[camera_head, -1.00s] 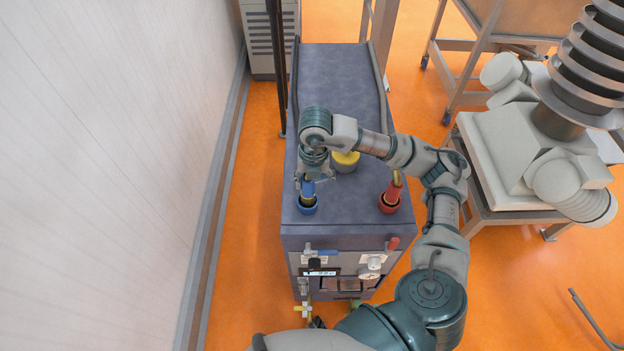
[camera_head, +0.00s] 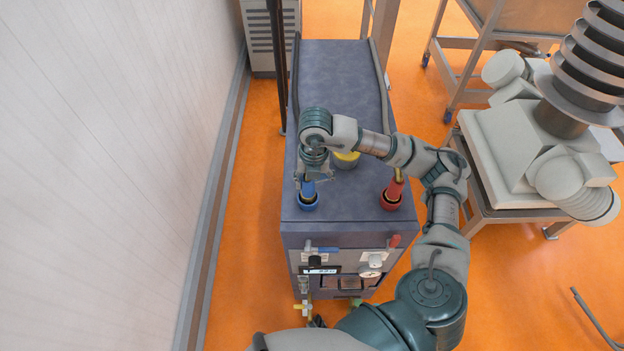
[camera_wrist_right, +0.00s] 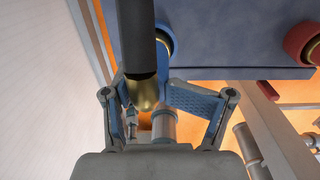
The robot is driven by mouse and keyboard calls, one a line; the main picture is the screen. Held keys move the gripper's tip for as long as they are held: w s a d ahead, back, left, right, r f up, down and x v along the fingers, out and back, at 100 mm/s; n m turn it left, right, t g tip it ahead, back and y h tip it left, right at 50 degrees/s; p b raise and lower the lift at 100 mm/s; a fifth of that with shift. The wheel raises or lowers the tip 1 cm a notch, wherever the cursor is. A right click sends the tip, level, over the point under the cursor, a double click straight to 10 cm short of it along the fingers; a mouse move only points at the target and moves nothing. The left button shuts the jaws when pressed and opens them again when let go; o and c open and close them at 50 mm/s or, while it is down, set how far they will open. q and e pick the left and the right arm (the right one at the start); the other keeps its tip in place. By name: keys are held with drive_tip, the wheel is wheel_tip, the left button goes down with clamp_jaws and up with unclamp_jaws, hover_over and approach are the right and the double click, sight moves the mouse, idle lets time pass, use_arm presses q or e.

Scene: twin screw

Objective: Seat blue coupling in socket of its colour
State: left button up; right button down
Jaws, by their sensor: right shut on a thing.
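My right gripper (camera_head: 312,181) is at the front left of the dark blue cabinet top, directly over the blue socket ring (camera_head: 307,204). It is shut on the blue coupling (camera_head: 308,188), which stands nearly upright at the ring's mouth. The gripper and ring hide how deep it sits. In the right wrist view the gripper's fingers (camera_wrist_right: 166,105) flank a dark rod with a brass end (camera_wrist_right: 142,60). Part of the blue ring (camera_wrist_right: 167,42) shows behind this rod. My left gripper is not in view.
A red socket (camera_head: 391,201) with a tilted red piece (camera_head: 397,183) is to the right on the cabinet top (camera_head: 345,75). A yellow-topped cylinder (camera_head: 346,158) is partly behind my arm. A panel with valves and a gauge (camera_head: 370,271) is on the cabinet front.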

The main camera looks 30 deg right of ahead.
idle(0.3)
drive_tip(key=shift+f+b, duration=0.45)
drive_tip(key=shift+b, duration=0.05)
drive_tip(key=shift+c, duration=0.2)
unclamp_jaws()
drive_tip(key=shift+o, duration=0.2)
drive_tip(key=shift+r, duration=0.15)
drive_tip(key=shift+r+p, duration=2.4)
drive_tip(key=shift+r, duration=1.05)
